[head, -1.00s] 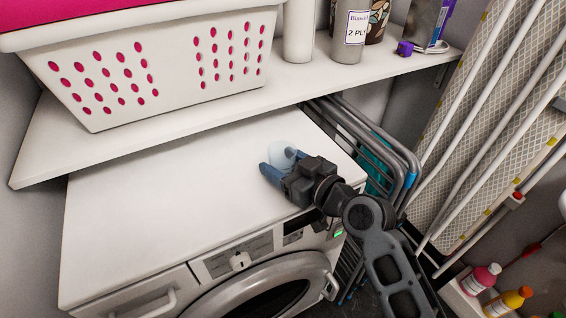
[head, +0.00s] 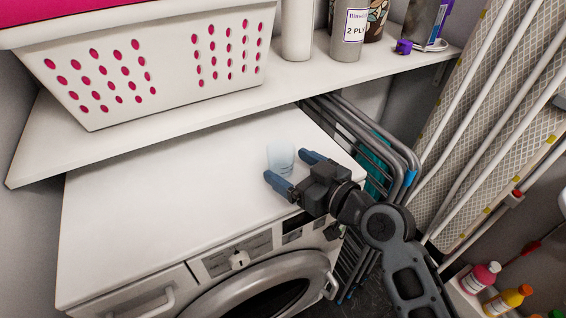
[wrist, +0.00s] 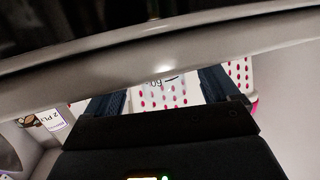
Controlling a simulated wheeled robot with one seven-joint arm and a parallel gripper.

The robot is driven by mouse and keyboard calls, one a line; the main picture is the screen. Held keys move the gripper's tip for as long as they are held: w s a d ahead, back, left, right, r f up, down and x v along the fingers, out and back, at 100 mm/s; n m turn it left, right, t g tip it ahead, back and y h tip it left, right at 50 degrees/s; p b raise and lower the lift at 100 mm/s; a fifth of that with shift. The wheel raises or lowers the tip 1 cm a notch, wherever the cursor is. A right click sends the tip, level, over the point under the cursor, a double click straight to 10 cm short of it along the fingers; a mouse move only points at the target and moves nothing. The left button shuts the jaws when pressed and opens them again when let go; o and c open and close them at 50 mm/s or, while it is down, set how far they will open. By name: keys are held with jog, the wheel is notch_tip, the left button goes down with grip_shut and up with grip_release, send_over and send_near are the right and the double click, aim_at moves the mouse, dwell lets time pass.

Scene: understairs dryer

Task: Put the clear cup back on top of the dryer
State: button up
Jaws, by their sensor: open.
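The clear cup (head: 280,154) is pale, see-through and bluish. In the head view it stands upright on the white top of the dryer (head: 170,190), towards its right side. My gripper (head: 285,165) is open, with its two blue fingers spread apart just above the dryer top. The cup is at the fingertips, partly behind the near finger; I cannot tell whether a finger touches it.
A white shelf (head: 190,110) overhangs the back of the dryer and carries a white laundry basket (head: 170,75) and several bottles. Folded grey racks (head: 365,130) stand close on the right, beside a patterned ironing board (head: 490,110). The left of the dryer top is clear.

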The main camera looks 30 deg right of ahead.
jog(key=b+v, duration=0.1)
jog(key=v, duration=0.7)
jog(key=shift+s, duration=0.35)
jog(key=shift+d, duration=0.1)
jog(key=s+f+m+g+h, duration=0.1)
jog(key=s+f+m+h, duration=0.15)
jog(key=s, duration=0.85)
jog(key=s+f+m+h, duration=0.1)
jog(key=s+f+h, duration=0.15)
jog(key=s, duration=0.75)
jog(key=s+a+r+y, duration=0.1)
jog(key=s+a+r, duration=0.2)
jog(key=s, duration=0.5)
jog(key=shift+r+n, duration=0.35)
jog(key=shift+r, duration=0.2)
jog(key=shift+c, duration=0.4)
